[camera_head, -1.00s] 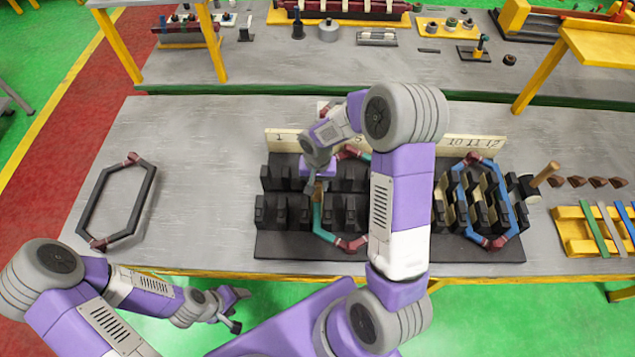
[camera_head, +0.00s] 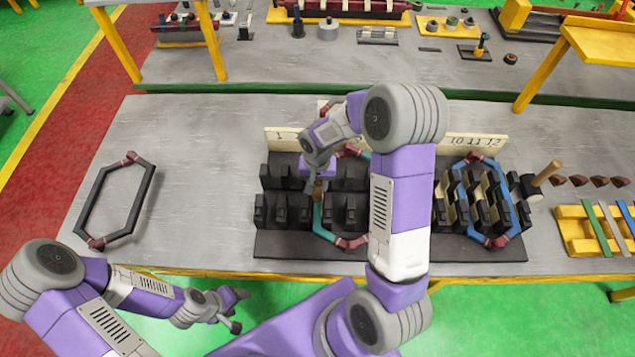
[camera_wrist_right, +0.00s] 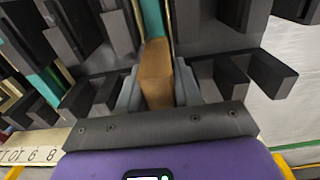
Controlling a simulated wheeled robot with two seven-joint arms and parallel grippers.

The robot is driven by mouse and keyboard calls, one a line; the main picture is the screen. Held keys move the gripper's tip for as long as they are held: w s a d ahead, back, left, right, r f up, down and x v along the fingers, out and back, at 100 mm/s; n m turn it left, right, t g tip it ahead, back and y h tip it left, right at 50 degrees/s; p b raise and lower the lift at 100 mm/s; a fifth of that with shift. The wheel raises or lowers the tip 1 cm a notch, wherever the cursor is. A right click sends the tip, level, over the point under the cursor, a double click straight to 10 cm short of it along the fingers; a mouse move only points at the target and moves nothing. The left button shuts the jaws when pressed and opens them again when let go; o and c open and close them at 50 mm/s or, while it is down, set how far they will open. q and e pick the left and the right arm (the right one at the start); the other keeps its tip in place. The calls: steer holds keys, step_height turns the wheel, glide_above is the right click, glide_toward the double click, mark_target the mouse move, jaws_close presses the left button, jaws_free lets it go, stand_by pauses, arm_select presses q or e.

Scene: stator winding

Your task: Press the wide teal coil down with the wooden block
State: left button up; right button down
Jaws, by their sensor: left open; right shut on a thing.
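The teal coil (camera_head: 319,219) with dark red wrapped ends sits among the black stator teeth left of my right arm, which hides much of it. It also shows in the right wrist view (camera_wrist_right: 152,18), running into a slot. My right gripper (camera_head: 318,180) is shut on the wooden block (camera_wrist_right: 156,72), over the coil's left side. The block's far end is at the teal strip; whether it touches cannot be told. My left gripper (camera_head: 236,310) is open and empty, low in front of the table's front edge.
A black hexagonal coil (camera_head: 92,204) lies on the table at the left. A blue coil (camera_head: 516,222) sits in the right part of the stator. A mallet (camera_head: 545,175) and a yellow rack (camera_head: 572,226) with coloured strips are further right. The table between black coil and stator is clear.

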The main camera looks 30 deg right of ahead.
steer(key=shift+f+b, duration=0.35)
steer(key=shift+b, duration=0.05)
stand_by(0.6)
steer(key=shift+r, duration=0.15)
step_height(320, 180, up, 12)
steer(key=p, duration=0.8)
steer(key=shift+f, duration=0.25)
steer(key=shift+f, duration=0.15)
